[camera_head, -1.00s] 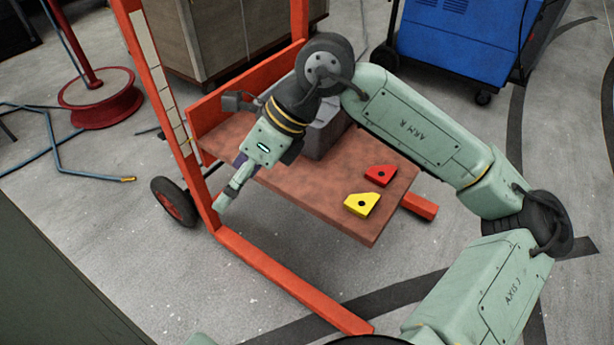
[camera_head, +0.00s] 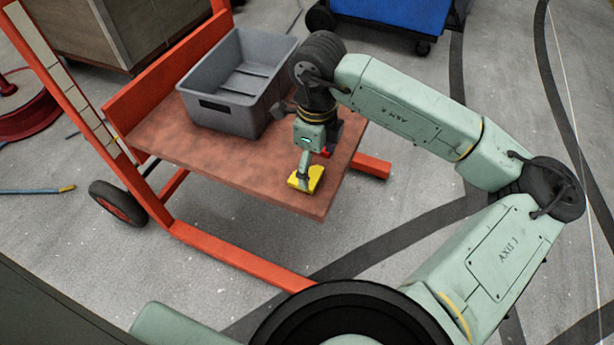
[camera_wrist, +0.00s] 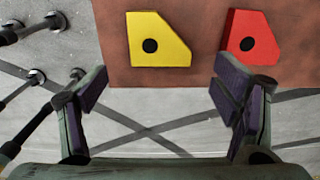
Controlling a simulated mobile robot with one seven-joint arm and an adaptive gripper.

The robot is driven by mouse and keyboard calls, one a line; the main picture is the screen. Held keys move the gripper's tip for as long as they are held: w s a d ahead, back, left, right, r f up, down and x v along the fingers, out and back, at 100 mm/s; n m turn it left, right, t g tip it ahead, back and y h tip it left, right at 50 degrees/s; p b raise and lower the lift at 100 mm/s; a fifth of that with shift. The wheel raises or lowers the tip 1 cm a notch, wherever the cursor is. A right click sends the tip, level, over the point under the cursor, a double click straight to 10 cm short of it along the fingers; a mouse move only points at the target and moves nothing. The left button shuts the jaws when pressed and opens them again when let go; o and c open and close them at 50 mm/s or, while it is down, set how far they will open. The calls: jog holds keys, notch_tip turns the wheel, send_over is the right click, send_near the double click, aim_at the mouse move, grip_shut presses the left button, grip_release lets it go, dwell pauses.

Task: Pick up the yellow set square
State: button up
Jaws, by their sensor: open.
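The yellow set square (camera_head: 306,180) lies flat near the front edge of the brown board, partly hidden by my gripper in the head view. In the wrist view the whole yellow set square (camera_wrist: 158,40) shows, with a dark round hole, ahead of the fingertips and a little left of their middle. My gripper (camera_wrist: 162,88) is open and empty, its two fingers wide apart. In the head view my gripper (camera_head: 304,172) points down over the set square; I cannot tell its height above it.
A red set square (camera_wrist: 250,38) lies close to the right of the yellow one. A grey crate (camera_head: 222,115) stands behind on the board (camera_head: 165,137), left of my arm. An orange cart frame (camera_head: 235,262) surrounds the board. The board left of the yellow piece is clear.

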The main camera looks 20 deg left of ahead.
aim_at(313, 177)
notch_tip(313, 177, down, 4)
jog(key=shift+a+f, duration=0.1)
jog(key=shift+a, duration=0.05)
jog(key=shift+c, duration=0.3)
jog(key=c, duration=1.3)
